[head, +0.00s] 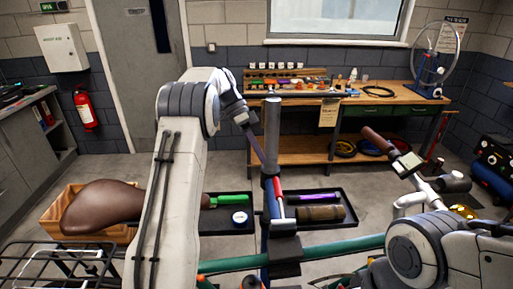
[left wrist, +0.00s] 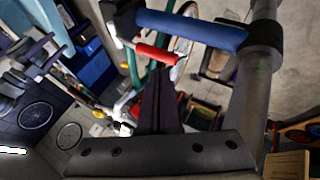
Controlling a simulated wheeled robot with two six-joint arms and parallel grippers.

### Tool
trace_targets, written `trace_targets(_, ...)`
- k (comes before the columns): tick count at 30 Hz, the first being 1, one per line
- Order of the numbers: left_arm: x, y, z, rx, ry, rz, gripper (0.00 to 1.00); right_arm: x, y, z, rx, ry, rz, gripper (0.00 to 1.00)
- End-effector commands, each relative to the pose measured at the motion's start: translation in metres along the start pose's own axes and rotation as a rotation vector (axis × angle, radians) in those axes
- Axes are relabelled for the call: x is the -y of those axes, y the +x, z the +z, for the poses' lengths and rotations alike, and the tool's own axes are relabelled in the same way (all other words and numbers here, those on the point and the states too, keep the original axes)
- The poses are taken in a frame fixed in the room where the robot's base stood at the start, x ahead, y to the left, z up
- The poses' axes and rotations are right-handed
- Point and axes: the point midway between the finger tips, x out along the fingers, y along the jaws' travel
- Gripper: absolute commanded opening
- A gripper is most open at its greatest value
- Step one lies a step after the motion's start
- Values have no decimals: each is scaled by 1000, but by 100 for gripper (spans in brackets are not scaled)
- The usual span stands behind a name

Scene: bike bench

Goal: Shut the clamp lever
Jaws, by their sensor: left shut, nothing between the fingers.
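The red clamp lever (head: 277,186) sits on the upright repair-stand post (head: 272,120), at the collar below its bare grey top. In the left wrist view the red lever (left wrist: 155,52) sticks out from the clamp beside a blue tube (left wrist: 190,28). My left gripper (head: 262,160) reaches down beside the post, just above the lever. Its dark fingers (left wrist: 160,75) are shut and empty, with their tips close to the lever; I cannot tell whether they touch it. My right arm shows at the lower right of the head view, but its gripper is not in view.
A green bike tube (head: 340,247) runs across below the clamp. A brown saddle (head: 100,207) is at left, and a handlebar with a brown grip (head: 378,139) at right. Dark trays (head: 348,221) lie behind the post. A wooden workbench (head: 400,97) stands at the back.

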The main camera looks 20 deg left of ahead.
Motion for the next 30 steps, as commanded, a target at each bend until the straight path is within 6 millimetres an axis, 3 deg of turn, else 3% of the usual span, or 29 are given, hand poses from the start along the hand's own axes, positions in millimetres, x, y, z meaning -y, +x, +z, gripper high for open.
trace_targets(3,-1,-20,-1,-2,2,-4,0,0,0,0,0,0,0,50)
trace_targets(10,-3,-39,-2,-2,4,-1,0,0,-1,0,0,0,0,50)
trace_targets(30,-10,-36,-10,11,-6,-4,0,0,0,0,0,0,0,50)
